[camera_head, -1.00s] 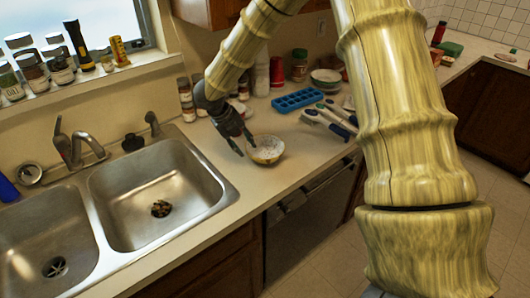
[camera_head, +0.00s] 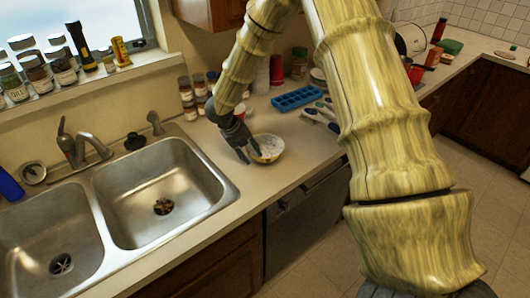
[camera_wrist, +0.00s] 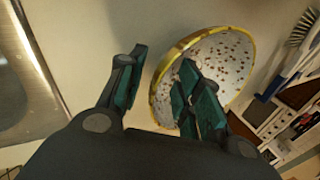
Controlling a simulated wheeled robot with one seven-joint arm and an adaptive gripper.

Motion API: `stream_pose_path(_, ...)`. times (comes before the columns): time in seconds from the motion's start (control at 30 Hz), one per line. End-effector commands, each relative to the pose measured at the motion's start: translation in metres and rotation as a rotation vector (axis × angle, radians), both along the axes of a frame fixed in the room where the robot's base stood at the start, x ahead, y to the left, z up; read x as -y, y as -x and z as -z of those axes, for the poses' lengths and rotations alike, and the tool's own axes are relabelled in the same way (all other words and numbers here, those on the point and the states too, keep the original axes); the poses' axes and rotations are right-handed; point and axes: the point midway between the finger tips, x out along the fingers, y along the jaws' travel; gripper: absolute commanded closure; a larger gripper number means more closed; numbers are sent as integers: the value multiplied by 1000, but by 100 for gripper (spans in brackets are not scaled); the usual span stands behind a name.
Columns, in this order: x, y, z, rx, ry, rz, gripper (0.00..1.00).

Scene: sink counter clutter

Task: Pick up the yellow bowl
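The yellow bowl (camera_head: 270,146) stands on the counter to the right of the sink. In the wrist view the bowl (camera_wrist: 226,62) shows a yellow rim and a pale inside with dark specks. My gripper (camera_head: 251,156) is at the bowl's left side. In the wrist view my gripper (camera_wrist: 162,60) is open, with one finger outside the near-left rim and the other over the bowl's inside. The rim runs between the fingers. I cannot tell whether either finger touches it. The right finger hides part of the bowl.
A double sink (camera_head: 163,190) lies to the left, with a faucet (camera_head: 85,150) behind it. A blue tray (camera_head: 297,99) and several brushes (camera_head: 322,117) lie behind and right of the bowl. Jars (camera_head: 187,98) stand by the wall. The counter in front of the bowl is clear.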

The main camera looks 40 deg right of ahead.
Motion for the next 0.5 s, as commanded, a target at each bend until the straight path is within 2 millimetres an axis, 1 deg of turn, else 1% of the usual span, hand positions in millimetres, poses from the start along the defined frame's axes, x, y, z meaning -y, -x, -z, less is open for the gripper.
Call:
stream_pose_path(0.03,0,0,0,0,0,0,71)
stream_pose_path(0.1,0,0,0,0,0,0,84)
stream_pose_path(0.2,0,0,0,0,0,0,100)
stream_pose_path(0.5,0,0,-1,0,0,0,100)
